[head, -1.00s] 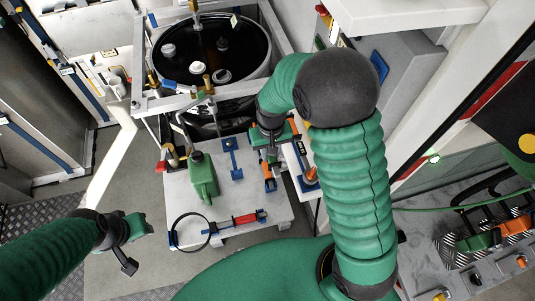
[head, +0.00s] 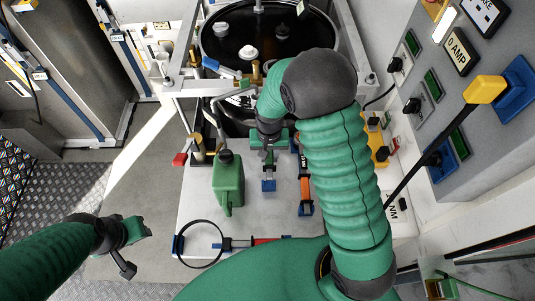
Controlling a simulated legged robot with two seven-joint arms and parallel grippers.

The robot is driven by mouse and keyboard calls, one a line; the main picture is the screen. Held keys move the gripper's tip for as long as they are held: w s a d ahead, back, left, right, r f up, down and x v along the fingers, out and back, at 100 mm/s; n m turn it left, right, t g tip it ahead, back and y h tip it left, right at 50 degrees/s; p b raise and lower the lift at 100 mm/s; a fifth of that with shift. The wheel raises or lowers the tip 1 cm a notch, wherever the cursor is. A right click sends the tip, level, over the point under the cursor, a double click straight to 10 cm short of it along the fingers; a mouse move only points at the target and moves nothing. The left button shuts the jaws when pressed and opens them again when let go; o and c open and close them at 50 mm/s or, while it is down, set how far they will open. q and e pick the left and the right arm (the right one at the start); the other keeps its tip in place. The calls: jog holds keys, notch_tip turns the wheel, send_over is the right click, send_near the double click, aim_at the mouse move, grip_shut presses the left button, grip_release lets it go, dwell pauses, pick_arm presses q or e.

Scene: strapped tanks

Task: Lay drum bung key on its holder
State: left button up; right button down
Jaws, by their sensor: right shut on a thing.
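My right gripper (head: 269,155) is shut, pointing down over the white bench (head: 205,222), just above a blue holder (head: 268,185). A small grey metal piece shows between its fingers, apparently the drum bung key (head: 269,164). The gripper and forearm hide most of it, and I cannot tell whether it touches the holder. The holder's front end shows below the gripper; its back part is hidden. My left gripper (head: 133,248) is open and empty over the floor, left of the bench.
A green jerrycan (head: 228,183) stands left of the holder. An orange-handled tool (head: 305,186) lies to its right. A black ring strap tool (head: 200,243) lies at the front. A black drum (head: 258,40) stands behind in a grey frame. A switch panel (head: 450,80) is at right.

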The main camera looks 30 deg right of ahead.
jog(key=shift+w, duration=0.15)
jog(key=shift+w+d+f, duration=0.1)
jog(key=shift+w+f, duration=0.1)
jog(key=shift+f, duration=0.1)
jog(key=f+b, duration=0.1)
jog(key=f, duration=0.1)
jog(key=f+b, duration=0.2)
jog(key=f, duration=0.1)
jog(key=shift+s+a+f, duration=0.1)
jog(key=shift+a+f, duration=0.1)
jog(key=shift+f, duration=0.05)
jog(key=shift+d+f+b, duration=0.1)
jog(key=shift+f+b, duration=0.25)
jog(key=shift+f, duration=0.1)
jog(key=c, duration=1.1)
grip_release()
jog(key=shift+r, duration=0.1)
